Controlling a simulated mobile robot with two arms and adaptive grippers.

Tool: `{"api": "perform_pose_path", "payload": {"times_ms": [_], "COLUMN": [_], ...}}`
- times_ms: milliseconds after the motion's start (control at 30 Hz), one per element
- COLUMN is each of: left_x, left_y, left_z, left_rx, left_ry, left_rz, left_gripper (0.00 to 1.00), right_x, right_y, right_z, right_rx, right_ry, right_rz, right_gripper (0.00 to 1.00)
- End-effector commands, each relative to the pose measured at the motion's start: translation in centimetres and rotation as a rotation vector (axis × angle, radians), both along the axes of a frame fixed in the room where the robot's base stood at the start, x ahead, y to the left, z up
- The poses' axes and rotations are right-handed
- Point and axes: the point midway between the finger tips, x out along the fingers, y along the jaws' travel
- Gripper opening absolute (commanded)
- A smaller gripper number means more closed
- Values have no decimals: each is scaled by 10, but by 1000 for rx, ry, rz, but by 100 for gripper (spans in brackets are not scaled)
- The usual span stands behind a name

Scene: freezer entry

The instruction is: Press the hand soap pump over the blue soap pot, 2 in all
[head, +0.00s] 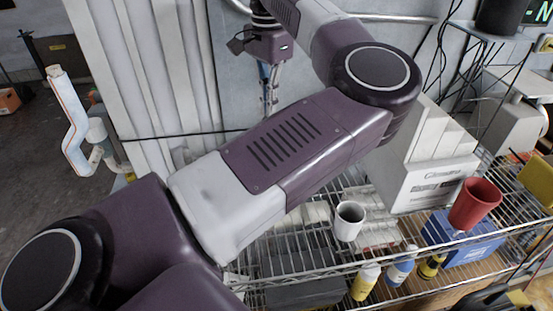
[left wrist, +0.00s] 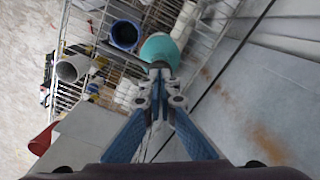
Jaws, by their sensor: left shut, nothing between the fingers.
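My left gripper (head: 268,92) points down near the wall, beyond my left arm in the head view. In the left wrist view its blue-sided fingers (left wrist: 160,75) are shut with nothing between them. A teal rounded thing (left wrist: 158,46), which looks like the hand soap from above, lies right at the fingertips. A dark part shows at the tips; I cannot tell whether they touch it. The blue soap pot (left wrist: 124,34) stands just left of the teal thing, its open top showing. My left arm hides both in the head view. My right gripper is not in view.
The wall (left wrist: 262,90) is close beside the gripper.

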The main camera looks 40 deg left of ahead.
Motion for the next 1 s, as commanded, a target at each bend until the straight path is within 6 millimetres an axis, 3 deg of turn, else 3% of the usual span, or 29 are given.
{"api": "perform_pose_path", "payload": {"times_ms": [833, 1000], "left_x": [0, 0], "left_y": [0, -1], "left_z": [-33, -32], "left_rx": [-1, -3], "left_ry": [2, 2], "left_rz": [0, 0], "left_gripper": [0, 0], "right_x": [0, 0], "right_y": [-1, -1], "right_z": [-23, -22], "right_rx": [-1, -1], "right_ry": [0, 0], "right_rz": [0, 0], "right_gripper": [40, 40]}}
